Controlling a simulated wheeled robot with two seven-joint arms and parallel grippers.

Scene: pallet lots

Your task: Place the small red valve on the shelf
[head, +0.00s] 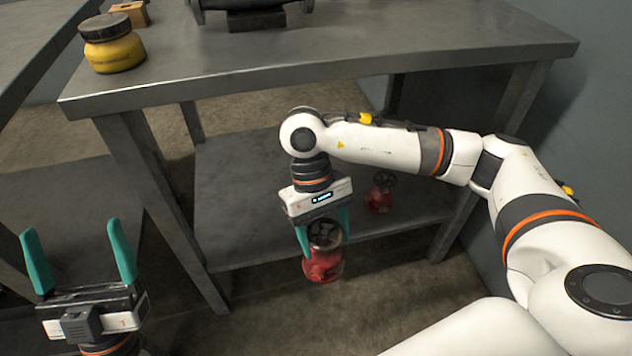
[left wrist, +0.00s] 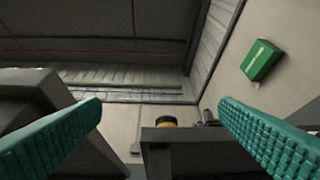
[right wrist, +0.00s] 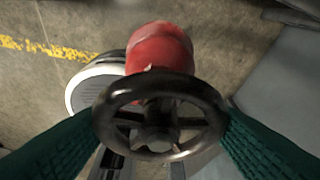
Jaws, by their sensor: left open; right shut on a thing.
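A red valve (head: 323,266) with a dark handwheel hangs from my right gripper (head: 323,229), just in front of the lower shelf's front edge. My right gripper is shut on its handwheel. In the right wrist view the handwheel (right wrist: 160,118) sits between the green fingers, with the red body beyond it. A second red valve (head: 380,192) stands on the lower shelf (head: 240,200) of the metal table, behind and to the right. My left gripper (head: 82,262) is open and empty at the lower left, fingers pointing up. The left wrist view shows nothing between its fingers (left wrist: 160,135).
The table top (head: 330,55) stands above the shelf and carries a yellow jar (head: 112,45), a small cardboard box (head: 130,14) and a dark fitting (head: 252,14). Table legs (head: 165,205) flank the shelf. The shelf's left part is bare.

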